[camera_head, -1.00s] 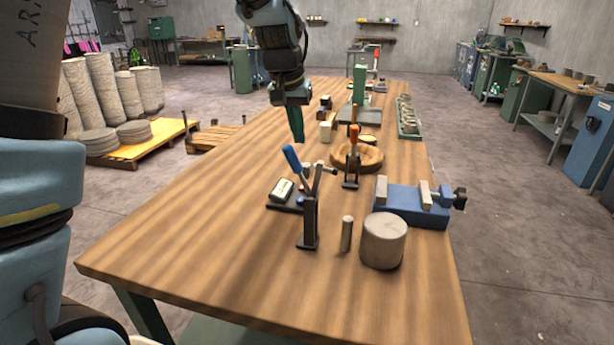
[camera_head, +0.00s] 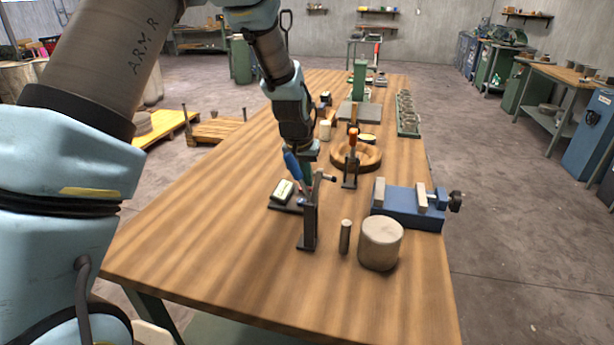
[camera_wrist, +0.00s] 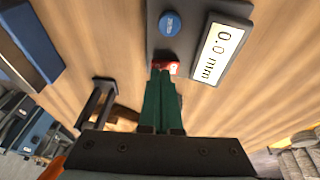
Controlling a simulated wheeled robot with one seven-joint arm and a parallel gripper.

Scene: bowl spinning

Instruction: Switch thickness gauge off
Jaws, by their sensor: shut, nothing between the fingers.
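The thickness gauge is a dark plate with a pale display, lying on the wooden bench in the head view (camera_head: 284,190). In the wrist view the gauge (camera_wrist: 188,42) shows its lit display (camera_wrist: 219,52) reading 0.0 mm, a blue round button (camera_wrist: 170,24) and a red button (camera_wrist: 173,67). My gripper (camera_wrist: 163,72) has green fingers, shut with nothing between them. Their tips lie over the red button and partly hide it; I cannot tell whether they touch it.
A thin grey cylinder (camera_head: 345,237), a wide grey cylinder (camera_head: 379,243) and a blue vise (camera_head: 407,206) are to the right. A wooden bowl (camera_head: 365,160) is behind. The bench's left front is clear.

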